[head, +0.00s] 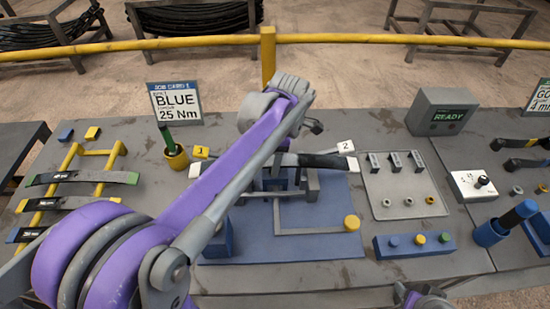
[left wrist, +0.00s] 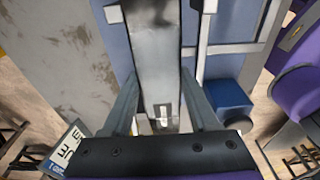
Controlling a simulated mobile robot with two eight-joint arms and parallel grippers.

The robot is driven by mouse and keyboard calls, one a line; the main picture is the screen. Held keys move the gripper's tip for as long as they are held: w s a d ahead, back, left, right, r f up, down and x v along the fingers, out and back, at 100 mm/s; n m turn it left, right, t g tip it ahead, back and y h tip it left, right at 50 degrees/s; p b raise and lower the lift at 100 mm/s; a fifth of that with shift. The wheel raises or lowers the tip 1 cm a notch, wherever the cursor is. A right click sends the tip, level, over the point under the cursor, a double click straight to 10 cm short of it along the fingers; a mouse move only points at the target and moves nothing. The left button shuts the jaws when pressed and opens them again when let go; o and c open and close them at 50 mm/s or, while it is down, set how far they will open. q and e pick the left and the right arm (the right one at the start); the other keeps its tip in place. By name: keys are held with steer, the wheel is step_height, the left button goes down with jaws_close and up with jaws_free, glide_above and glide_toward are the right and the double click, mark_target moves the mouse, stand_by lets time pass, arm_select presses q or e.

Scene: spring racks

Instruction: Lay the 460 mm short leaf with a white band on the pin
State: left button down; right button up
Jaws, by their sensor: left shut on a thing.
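The short leaf (head: 327,160), a grey bar with a dark section and a pale band near its right end, lies across the blue fixture (head: 312,236) in the head view. My left forearm crosses in front of its middle. In the left wrist view the leaf (left wrist: 158,62) runs between the fingers of my left gripper (left wrist: 160,88), which is shut on it. The fingertips are hidden by my arm in the head view. The pin is not clearly visible, so I cannot tell whether the leaf touches it.
A yellow rack (head: 115,160) with several leaves stands at left, beside a yellow cup (head: 176,158) holding a green tool. At right are a grey plate (head: 408,190), a blue button block (head: 415,246) and a READY box (head: 442,112). A yellow rail (head: 400,39) runs behind.

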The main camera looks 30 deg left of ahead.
arm_select(q)
steer(key=shift+f+b, duration=0.4)
steer(key=shift+f, duration=0.45)
arm_select(e)
steer(key=shift+s+f, duration=0.3)
steer(key=shift+f, duration=0.4)
arm_select(q)
steer(key=shift+c, duration=0.4)
jaws_free()
steer(key=shift+o, duration=0.4)
steer(key=shift+r, duration=0.1)
arm_select(e)
steer(key=shift+r, duration=0.1)
arm_select(q)
steer(key=shift+r+p, duration=1.7)
steer(key=shift+r, duration=1.75)
steer(key=shift+f, duration=0.1)
arm_select(e)
steer(key=w+r, duration=0.1)
steer(key=r, duration=0.2)
steer(key=w+r, duration=0.1)
steer(key=r, duration=0.1)
steer(key=shift+w, duration=0.3)
steer(key=shift+s, duration=0.1)
steer(key=shift+f, duration=0.1)
